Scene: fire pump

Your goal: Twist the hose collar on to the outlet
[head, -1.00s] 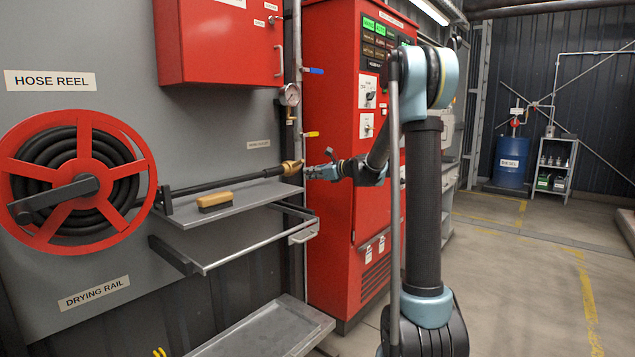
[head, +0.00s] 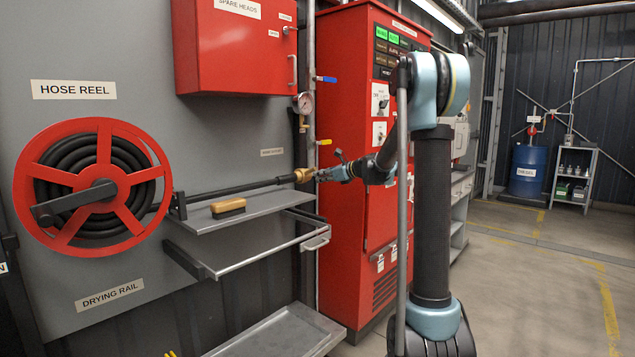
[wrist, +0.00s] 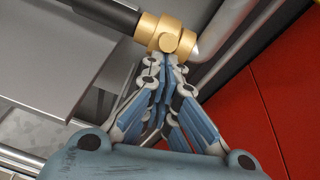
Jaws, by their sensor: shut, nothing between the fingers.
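The brass hose collar (head: 303,175) sits at the right end of the black hose (head: 240,186), level with the shelf. It also shows large at the top of the wrist view (wrist: 166,35), with a round lug facing my gripper. My gripper (head: 323,174) is at the collar's right side. In the wrist view my gripper (wrist: 170,62) has its fingers together, tips just below the collar's lug, with nothing between them. I cannot tell whether the tips touch the lug. A pale pipe end (wrist: 205,45) lies right beside the collar; how far the two are joined is hidden.
The grey shelf (head: 270,206) with a brush (head: 228,207) is below the hose. The hose reel (head: 92,187) is at left. The red cabinet (head: 352,130) stands close behind my gripper. A gauge (head: 304,103) is above the collar. Floor at right is clear.

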